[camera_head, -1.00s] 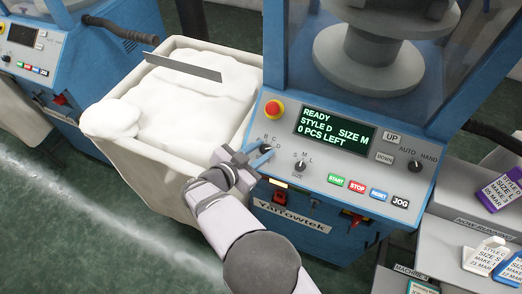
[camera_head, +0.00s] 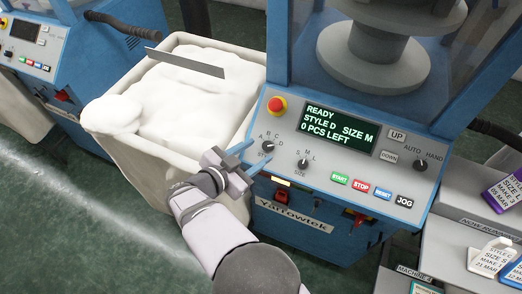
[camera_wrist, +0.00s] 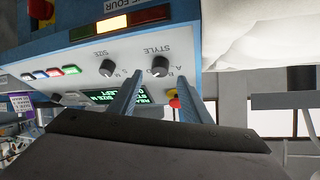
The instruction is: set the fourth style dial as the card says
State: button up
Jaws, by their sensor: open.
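The style dial (camera_head: 268,146) is a dark round knob with letters A to D around it, on the blue knitting machine's sloped panel. The screen (camera_head: 338,128) reads READY, STYLE D, SIZE M, 0 PCS LEFT. My gripper (camera_head: 257,151) is open and empty, just left of and below the dial, apart from it. In the wrist view the style dial (camera_wrist: 160,67) shows beyond and between the two blue fingers. A white card (camera_head: 492,258) and a purple card (camera_head: 507,191) stand at right; their text is partly cut off or too small to read surely.
The size dial (camera_head: 303,163) is just right of the style dial. A red emergency button (camera_head: 277,105) sits above. Coloured buttons (camera_head: 361,184) line the lower panel. A bin of white material (camera_head: 118,153) stands left. Shelves marked NOW RUNNING (camera_head: 484,222) and MACHINE 4 (camera_head: 412,272) are right.

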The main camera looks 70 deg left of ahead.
jog(key=v, duration=0.3)
jog(key=shift+d+b, duration=0.1)
jog(key=shift+b, duration=0.25)
